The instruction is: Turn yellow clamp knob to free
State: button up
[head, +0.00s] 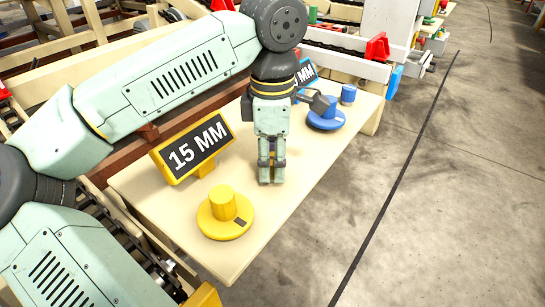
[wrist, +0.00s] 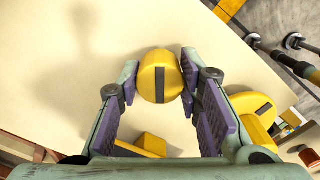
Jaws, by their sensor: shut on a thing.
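A round yellow knob (wrist: 158,77) with a dark stripe across its top sits between my fingers in the wrist view. The stripe runs nearly straight up and down in that picture. My gripper (wrist: 159,80) is shut on this knob, one finger pad on each side. In the head view my gripper (head: 271,178) points down at the pale table, right of the yellow-framed 15 MM sign (head: 193,147). My fingers hide the knob there. A separate yellow disc with a raised cylinder (head: 225,217) and a dark mark stands nearer the front; it also shows in the wrist view (wrist: 250,105).
The pale table (head: 310,165) has bare room right of my gripper. A blue disc (head: 326,120) and a separate blue knob (head: 348,94) stand farther back by a blue sign (head: 306,73). Open floor (head: 430,200) lies to the right.

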aim_at(273, 158)
jog(key=n, duration=0.5)
jog(key=shift+n, duration=0.3)
jog(key=n, duration=0.5)
jog(key=shift+n, duration=0.4)
jog(key=o, duration=1.1)
jog(key=shift+o, duration=0.2)
notch_tip(273, 158, up, 12)
